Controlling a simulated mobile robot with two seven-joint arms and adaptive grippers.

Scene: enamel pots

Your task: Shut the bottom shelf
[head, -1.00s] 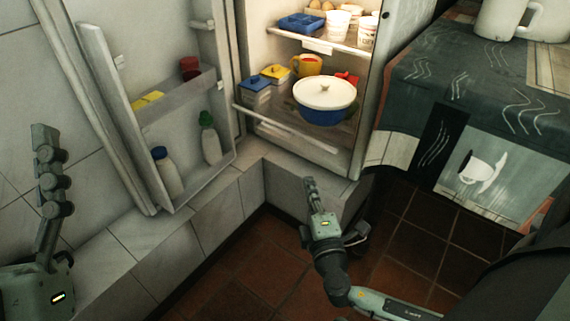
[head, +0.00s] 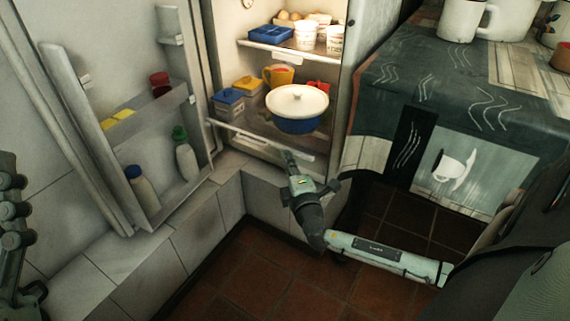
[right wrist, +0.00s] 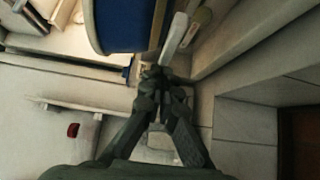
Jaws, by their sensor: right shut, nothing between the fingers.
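The bottom shelf (head: 248,136) of the open fridge shows its pale front edge in the head view, slanting down to the right. A blue pot (head: 297,124) with a white lid stands on the shelf; its blue side also shows in the right wrist view (right wrist: 124,28). My right gripper (head: 289,157) is shut and empty, its fingertips at the right part of the shelf's front edge. In the right wrist view, the fingertips (right wrist: 155,74) are close to the pale edge bar (right wrist: 175,38); contact is unclear. My left gripper (head: 10,185) is partly cut off at the left edge.
The open fridge door (head: 100,150) stands at the left with bottles in its rack. A blue box (head: 228,101) and yellow mug (head: 278,76) are on the bottom shelf. A cloth-covered table (head: 440,80) is at the right. Tiled floor lies below.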

